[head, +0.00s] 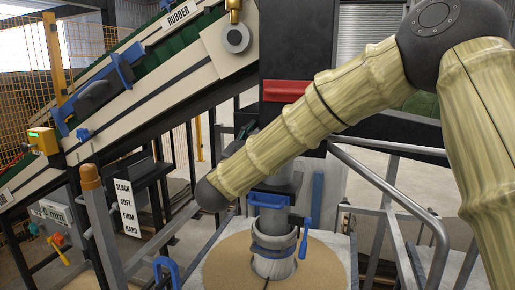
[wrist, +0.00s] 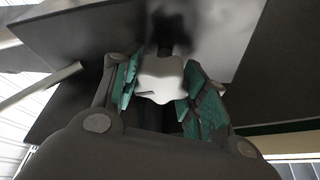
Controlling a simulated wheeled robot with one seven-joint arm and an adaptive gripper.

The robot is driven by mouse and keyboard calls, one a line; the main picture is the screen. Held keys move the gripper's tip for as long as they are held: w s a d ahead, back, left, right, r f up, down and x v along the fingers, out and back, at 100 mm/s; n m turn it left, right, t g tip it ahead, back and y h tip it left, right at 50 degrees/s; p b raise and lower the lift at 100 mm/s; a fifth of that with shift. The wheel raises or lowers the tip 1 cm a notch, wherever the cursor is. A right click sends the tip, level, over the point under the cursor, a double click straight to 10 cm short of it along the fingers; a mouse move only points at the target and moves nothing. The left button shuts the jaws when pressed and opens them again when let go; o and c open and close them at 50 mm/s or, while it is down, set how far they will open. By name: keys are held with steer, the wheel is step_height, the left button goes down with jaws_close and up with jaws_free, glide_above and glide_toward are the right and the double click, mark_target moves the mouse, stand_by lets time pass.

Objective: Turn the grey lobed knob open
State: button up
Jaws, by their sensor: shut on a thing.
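The grey lobed knob (wrist: 160,78) shows pale in the middle of the wrist view, in front of a dark stem and a grey plate. My gripper (wrist: 163,92) has its teal-padded fingers on either side of the knob and is shut on it. In the head view my arm crosses in front and hides the knob. I cannot tell the knob's turn angle.
A sloping conveyor (head: 160,65) marked "RUBBER" runs across the left. A blue clamp with a handle (head: 268,200) sits on a grey post on a round tan top. Metal railings (head: 385,185) stand at the right. A label plate (head: 128,208) reads slack, soft, firm, hard.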

steer(key=shift+f+m+g+h+b, duration=0.1)
steer(key=shift+m+g+h+b, duration=0.3)
steer(key=shift+m+b, duration=1.05)
steer(key=shift+m, duration=0.25)
steer(key=o, duration=1.1)
steer(key=shift+d, duration=0.1)
steer(key=shift+c, duration=0.2)
steer(key=shift+s, duration=0.15)
steer(key=v, duration=1.1)
steer(key=shift+s+a, duration=0.3)
steer(key=shift+a, duration=0.05)
